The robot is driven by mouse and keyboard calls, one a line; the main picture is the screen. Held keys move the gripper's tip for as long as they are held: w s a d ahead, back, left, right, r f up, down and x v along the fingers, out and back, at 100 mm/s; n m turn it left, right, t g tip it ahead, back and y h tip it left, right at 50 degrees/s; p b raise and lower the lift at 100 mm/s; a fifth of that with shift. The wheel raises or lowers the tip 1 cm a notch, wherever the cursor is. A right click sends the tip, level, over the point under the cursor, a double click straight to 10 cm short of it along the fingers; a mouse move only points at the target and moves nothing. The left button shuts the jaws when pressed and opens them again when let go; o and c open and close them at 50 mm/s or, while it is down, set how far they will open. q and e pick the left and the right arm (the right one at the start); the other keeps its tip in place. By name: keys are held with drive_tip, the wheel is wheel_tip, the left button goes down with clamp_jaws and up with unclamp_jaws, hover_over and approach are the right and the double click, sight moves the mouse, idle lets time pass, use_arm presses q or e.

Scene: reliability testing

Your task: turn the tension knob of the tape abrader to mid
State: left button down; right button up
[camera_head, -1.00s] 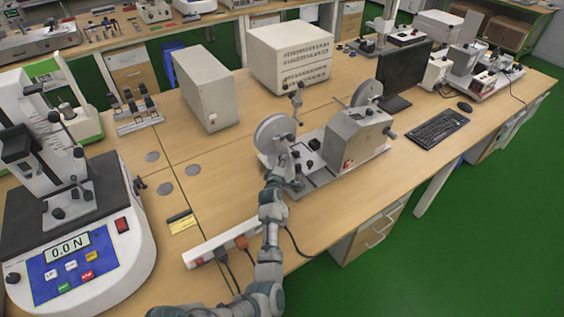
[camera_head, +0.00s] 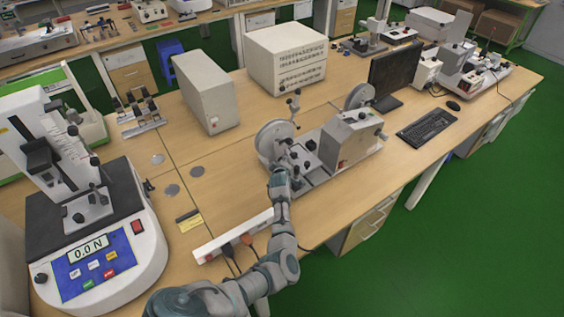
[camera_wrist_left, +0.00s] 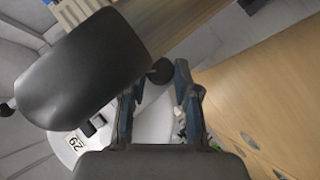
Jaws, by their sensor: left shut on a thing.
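The tape abrader (camera_head: 350,142) is a grey box unit on a base plate, with a large pale disc (camera_head: 271,137) at its left end and a smaller reel (camera_head: 359,96) behind. My left gripper (camera_head: 284,160) is at the left end, just in front of the large disc. In the left wrist view, a black round knob (camera_wrist_left: 160,70) lies between the two fingertips of my left gripper (camera_wrist_left: 160,80), and they are shut on it. The knob's pointer and setting cannot be read. My right gripper is not in view.
A force tester (camera_head: 95,235) stands at the left. A power strip (camera_head: 235,237) with cables lies near the front edge, close to my arm. A monitor (camera_head: 401,70) and keyboard (camera_head: 427,130) are at the right. A grey box (camera_head: 206,92) stands behind.

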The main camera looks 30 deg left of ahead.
use_arm(q)
drive_tip(key=shift+d+f+m+g, duration=0.1)
drive_tip(key=shift+f+m+g, duration=0.15)
drive_tip(key=shift+g, duration=0.35)
drive_tip(key=c, duration=0.8)
unclamp_jaws()
drive_tip(key=shift+c, duration=0.2)
drive_tip(key=shift+r, duration=0.15)
drive_tip(key=shift+r, duration=0.1)
drive_tip(key=v, duration=1.1)
drive_tip(key=shift+s+d, duration=0.25)
drive_tip(key=shift+s, duration=0.05)
